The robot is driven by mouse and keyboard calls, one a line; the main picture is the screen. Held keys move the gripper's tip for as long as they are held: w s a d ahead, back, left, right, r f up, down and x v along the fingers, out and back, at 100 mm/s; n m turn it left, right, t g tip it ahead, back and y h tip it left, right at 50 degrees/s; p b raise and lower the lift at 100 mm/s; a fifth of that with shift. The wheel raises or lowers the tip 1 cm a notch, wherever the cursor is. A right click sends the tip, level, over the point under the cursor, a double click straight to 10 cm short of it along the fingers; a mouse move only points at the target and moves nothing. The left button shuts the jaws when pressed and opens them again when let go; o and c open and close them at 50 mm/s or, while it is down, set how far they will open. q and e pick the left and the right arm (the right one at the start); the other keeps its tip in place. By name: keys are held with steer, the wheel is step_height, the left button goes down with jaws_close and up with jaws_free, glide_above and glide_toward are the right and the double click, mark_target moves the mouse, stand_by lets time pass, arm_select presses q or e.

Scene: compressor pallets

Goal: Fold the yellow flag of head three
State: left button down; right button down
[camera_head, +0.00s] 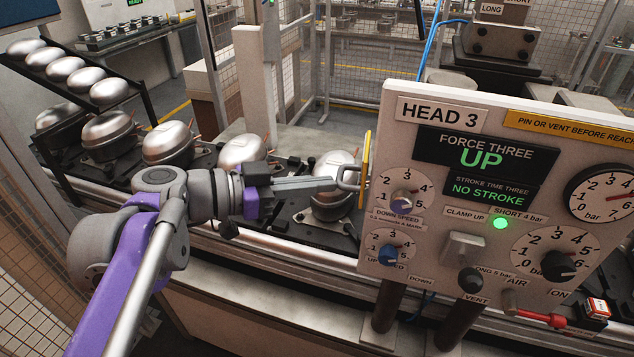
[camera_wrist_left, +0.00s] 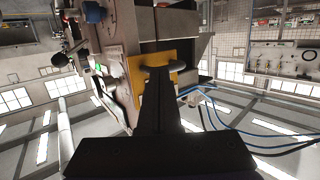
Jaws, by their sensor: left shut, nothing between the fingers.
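The yellow flag (camera_head: 366,152) shows nearly edge-on at the left side of the head three panel (camera_head: 425,160), standing out from it. In the left wrist view the flag is a yellow plate (camera_wrist_left: 139,74) behind my fingers. My right gripper is not in view.
The panel reads "HEAD 3", "UP" and "NO STROKE", with a green lamp (camera_head: 500,223) lit. A red air lever (camera_head: 540,317) is at its lower right. Silver compressors (camera_head: 168,143) stand on the line behind my left arm. A blue hose (camera_head: 432,40) rises behind the panel.

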arm_select(q)
steer(key=shift+w+d+r+m+g+h+p, duration=0.1)
steer(key=shift+w+d+m+g+h+p, duration=0.1)
steer(key=shift+w+m+g+p, duration=0.15)
steer(key=shift+w+d+r+m+g+h+p, duration=0.1)
steer(key=shift+d+m+g+p, duration=0.15)
steer(key=shift+g+p, duration=0.2)
steer(key=shift+w+a+g, duration=0.1)
steer(key=shift+a+g, duration=0.05)
steer(key=shift+g, duration=0.15)
steer(key=shift+f+m, duration=0.2)
steer(key=shift+m, duration=0.2)
steer(key=shift+p, duration=0.3)
